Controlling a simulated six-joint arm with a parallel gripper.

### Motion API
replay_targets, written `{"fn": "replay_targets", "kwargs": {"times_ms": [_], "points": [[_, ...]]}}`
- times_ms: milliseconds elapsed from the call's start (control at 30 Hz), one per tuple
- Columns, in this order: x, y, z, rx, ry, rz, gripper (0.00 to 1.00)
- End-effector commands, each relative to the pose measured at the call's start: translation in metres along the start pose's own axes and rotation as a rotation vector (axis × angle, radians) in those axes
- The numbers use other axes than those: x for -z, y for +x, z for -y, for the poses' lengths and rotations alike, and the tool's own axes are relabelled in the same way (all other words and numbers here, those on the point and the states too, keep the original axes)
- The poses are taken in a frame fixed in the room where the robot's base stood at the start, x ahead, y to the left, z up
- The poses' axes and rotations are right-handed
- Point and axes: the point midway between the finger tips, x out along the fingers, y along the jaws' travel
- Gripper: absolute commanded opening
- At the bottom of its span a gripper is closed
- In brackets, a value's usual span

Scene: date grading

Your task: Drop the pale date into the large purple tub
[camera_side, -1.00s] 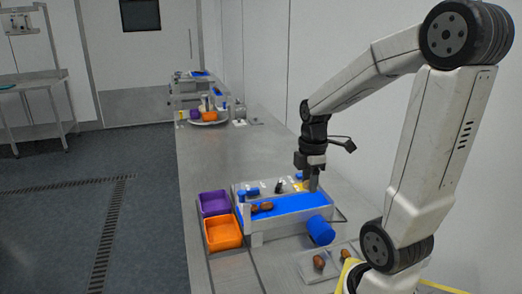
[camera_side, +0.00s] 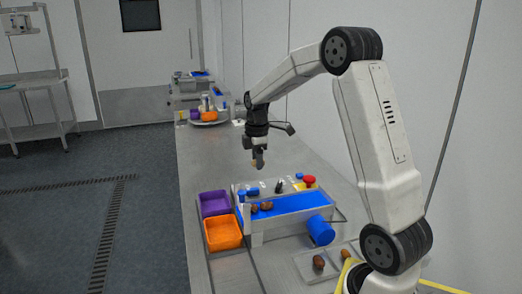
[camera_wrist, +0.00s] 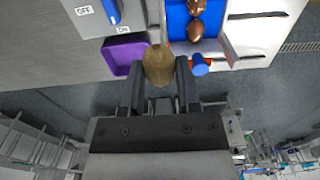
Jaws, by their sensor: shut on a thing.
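My gripper (camera_side: 258,164) is raised above the far side of the blue conveyor. In the wrist view my gripper (camera_wrist: 160,92) is shut on the pale date (camera_wrist: 158,65), a tan-brown oval between the two fingers. In the side view the date is too small to make out clearly. The purple tub (camera_side: 214,204) stands on the table left of the conveyor, below and to the left of my gripper. In the wrist view the purple tub (camera_wrist: 118,56) lies just left of the held date, partly hidden by it and by a finger.
An orange tub (camera_side: 223,233) stands in front of the purple one. Brown dates (camera_side: 263,206) lie on the blue conveyor belt (camera_side: 295,203). A red button (camera_side: 309,180) and blue switches sit behind the belt. A clear plate (camera_side: 310,268) with a brown date is at the front right.

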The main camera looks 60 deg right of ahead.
Motion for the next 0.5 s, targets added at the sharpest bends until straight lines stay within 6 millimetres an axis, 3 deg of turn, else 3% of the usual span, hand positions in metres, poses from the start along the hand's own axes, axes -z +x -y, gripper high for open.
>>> {"fn": "replay_targets", "kwargs": {"times_ms": [500], "points": [[0.063,0.048,-0.071,0.002,-0.003,0.001,0.13]]}}
